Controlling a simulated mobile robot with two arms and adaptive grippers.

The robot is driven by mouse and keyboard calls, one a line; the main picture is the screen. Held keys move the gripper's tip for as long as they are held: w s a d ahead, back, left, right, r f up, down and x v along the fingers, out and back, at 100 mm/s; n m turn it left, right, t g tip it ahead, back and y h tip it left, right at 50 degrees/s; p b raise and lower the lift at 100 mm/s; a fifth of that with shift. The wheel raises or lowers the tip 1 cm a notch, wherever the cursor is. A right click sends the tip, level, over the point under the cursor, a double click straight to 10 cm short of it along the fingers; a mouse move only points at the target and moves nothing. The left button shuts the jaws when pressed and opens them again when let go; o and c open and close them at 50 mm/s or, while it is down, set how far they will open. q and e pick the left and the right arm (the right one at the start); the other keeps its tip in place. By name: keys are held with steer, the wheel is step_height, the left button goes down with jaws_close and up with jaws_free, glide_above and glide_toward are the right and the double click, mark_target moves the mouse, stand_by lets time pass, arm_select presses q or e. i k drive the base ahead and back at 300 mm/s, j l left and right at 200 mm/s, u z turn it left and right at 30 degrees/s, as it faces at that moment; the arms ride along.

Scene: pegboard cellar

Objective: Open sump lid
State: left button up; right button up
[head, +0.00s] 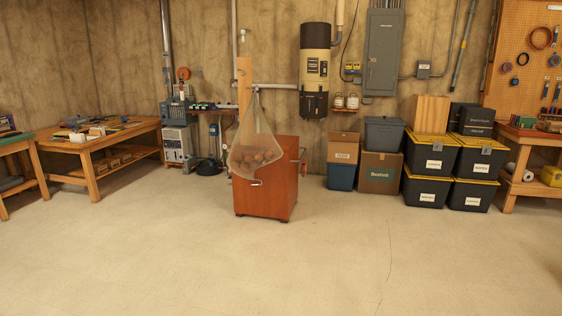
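I cannot make out a sump lid for certain. A low dark round object (208,168) sits on the floor by the back wall, left of the wooden cabinet. It is too small to tell whether it is the sump lid, and whether it is open or shut. Neither of my grippers is in view.
A red-brown wooden cabinet (265,196) stands mid-room, with a net bag (255,145) hanging at its front. A workbench (100,143) is at left. Stacked black bins with yellow lids (432,152) and a cardboard box (379,174) line the back right. The front floor is clear.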

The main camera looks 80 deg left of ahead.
mark_target(201, 163)
steer(key=u, duration=3.35)
steer(key=i+j+u, duration=0.1)
steer(key=i+u, duration=0.4)
steer(key=i, duration=0.15)
steer(key=i+z, duration=0.1)
steer(key=i, duration=0.55)
steer(key=i+z, duration=0.1)
steer(key=i, duration=0.55)
steer(key=i+z, duration=0.15)
steer(key=i, duration=0.5)
steer(key=i+j+z, duration=0.1)
steer(key=i, duration=0.5)
steer(key=i+j+z, duration=0.1)
steer(key=i+j, duration=0.2)
steer(key=i, duration=0.35)
steer(key=i+u, duration=0.1)
steer(key=i, duration=1.4)
steer(key=i+u, duration=0.15)
steer(key=i, duration=0.6)
steer(key=i+l+u, duration=0.1)
steer(key=i, duration=0.6)
steer(key=i+l+z, duration=0.25)
steer(key=i, duration=0.35)
steer(key=i+z, duration=0.25)
steer(key=i, duration=0.35)
steer(key=i+j+z, duration=0.25)
steer(key=i, duration=0.35)
steer(key=i+j+z, duration=0.1)
steer(key=i+z, duration=0.15)
steer(key=i, duration=0.4)
